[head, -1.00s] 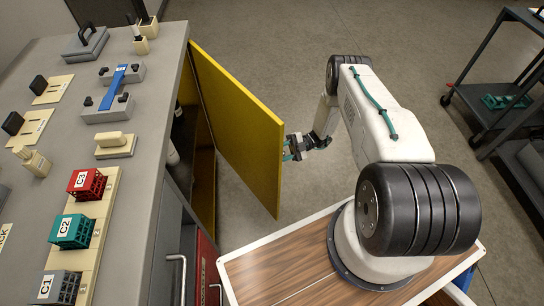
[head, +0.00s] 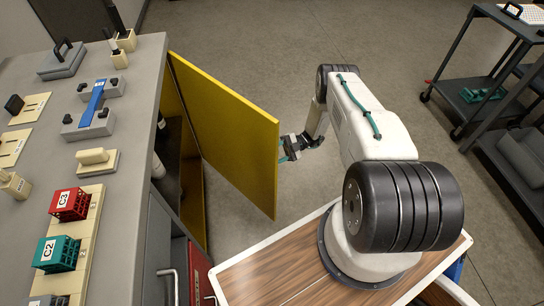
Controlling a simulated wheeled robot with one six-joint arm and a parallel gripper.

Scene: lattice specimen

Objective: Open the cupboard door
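The yellow cupboard door (head: 228,135) stands partly open, swung out from the grey counter's side. The dark cupboard inside (head: 175,140) shows behind it, with a pale cylindrical object at its front. My gripper (head: 284,152) is at the outer face of the door near its free edge. The handle is not clearly seen, and the fingertips are small and partly lost against the door, so I cannot tell whether they grip anything.
The grey counter (head: 140,75) holds a red crate (head: 69,204), a teal crate (head: 56,254) and other fixtures. A dark shelf cart (head: 500,75) stands at the right. Open floor (head: 240,40) lies beyond the door.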

